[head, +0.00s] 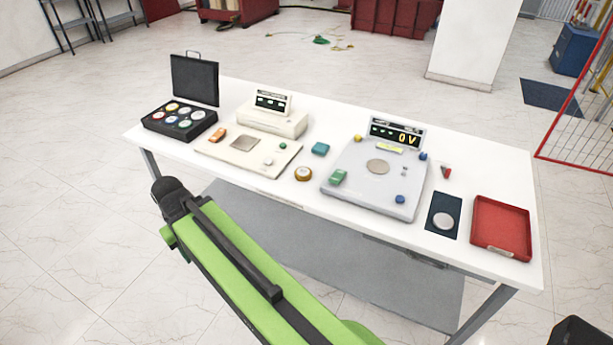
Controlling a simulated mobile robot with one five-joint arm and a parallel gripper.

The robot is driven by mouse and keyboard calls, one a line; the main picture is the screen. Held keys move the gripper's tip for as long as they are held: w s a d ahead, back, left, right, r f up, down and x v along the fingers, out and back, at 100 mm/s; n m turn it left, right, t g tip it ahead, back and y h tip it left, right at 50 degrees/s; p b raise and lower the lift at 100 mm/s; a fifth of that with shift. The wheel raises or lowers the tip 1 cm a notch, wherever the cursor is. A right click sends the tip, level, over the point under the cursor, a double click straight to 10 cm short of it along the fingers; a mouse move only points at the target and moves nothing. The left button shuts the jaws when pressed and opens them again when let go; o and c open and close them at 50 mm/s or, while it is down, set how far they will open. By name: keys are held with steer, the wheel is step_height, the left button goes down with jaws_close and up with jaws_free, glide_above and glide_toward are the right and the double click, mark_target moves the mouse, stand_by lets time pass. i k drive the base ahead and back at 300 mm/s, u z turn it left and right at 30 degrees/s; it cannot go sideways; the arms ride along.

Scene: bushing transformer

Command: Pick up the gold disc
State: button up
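A small gold-brown disc (303,174) with a paler centre lies flat on the white table (470,255). It sits near the front edge, between the cream instrument and the grey instrument, with nothing on top of it. My green arm reaches up from the bottom of the head view and ends in a dark joint at the left, in front of the table. I see no gripper fingers in this view. A black shape is cut off at the bottom right corner, and I cannot tell what it is.
The cream instrument (237,157) stands left of the disc and the grey instrument (352,180) right of it. An open black case (160,128) with coloured discs is at the left; a red tray (502,216) is at the right.

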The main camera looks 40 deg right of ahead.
mark_target(301, 174)
steer(key=z, duration=0.05)
steer(key=i, duration=0.9)
steer(key=u, duration=0.05)
